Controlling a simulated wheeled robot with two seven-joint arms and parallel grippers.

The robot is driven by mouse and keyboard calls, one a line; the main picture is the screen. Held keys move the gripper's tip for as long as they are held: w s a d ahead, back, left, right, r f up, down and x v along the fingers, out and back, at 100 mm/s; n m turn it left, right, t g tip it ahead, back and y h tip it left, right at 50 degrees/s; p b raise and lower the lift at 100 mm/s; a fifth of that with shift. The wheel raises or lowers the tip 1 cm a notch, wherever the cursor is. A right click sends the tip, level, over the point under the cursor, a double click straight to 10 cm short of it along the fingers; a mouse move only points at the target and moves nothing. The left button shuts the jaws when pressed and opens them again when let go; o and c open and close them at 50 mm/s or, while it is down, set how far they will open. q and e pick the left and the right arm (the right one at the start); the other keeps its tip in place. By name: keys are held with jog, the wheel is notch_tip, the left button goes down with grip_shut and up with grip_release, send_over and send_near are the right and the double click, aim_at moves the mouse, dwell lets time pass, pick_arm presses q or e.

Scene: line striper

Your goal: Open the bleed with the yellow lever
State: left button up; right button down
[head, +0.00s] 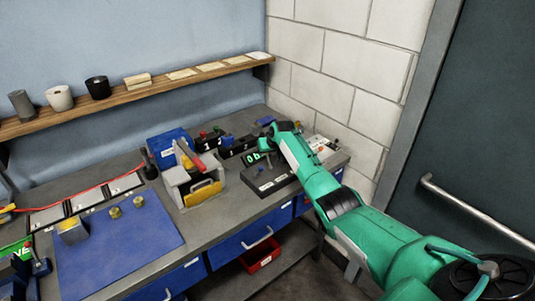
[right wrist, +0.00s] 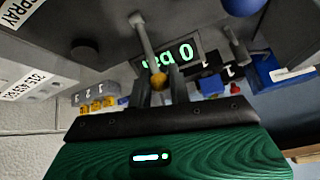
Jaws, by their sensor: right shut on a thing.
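The yellow lever shows in the right wrist view as a grey metal rod with a yellow knob (right wrist: 158,79) at its end. It stands in front of a dark panel with a green lit display (right wrist: 167,56), which appears upside down and seems to read 0 bar. My right gripper (right wrist: 165,92) is shut on the lever at its knob end. My left gripper is not in view.
Small blocks and a blue bin (head: 170,141) stand behind. A blue mat (head: 120,250) lies at the left.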

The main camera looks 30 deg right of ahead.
jog(key=shift+w+f+g, duration=0.2)
jog(key=shift+w+g, duration=0.1)
jog(key=shift+g, duration=0.1)
jog(key=shift+b, duration=0.3)
jog(key=c, duration=1.3)
grip_release()
jog(key=shift+w+f, duration=0.1)
jog(key=shift+c, duration=0.2)
jog(key=shift+v, duration=0.95)
jog(key=b+v, duration=0.2)
jog(key=v, duration=1)
jog(key=shift+w+a, duration=0.15)
jog(key=shift+w, duration=0.05)
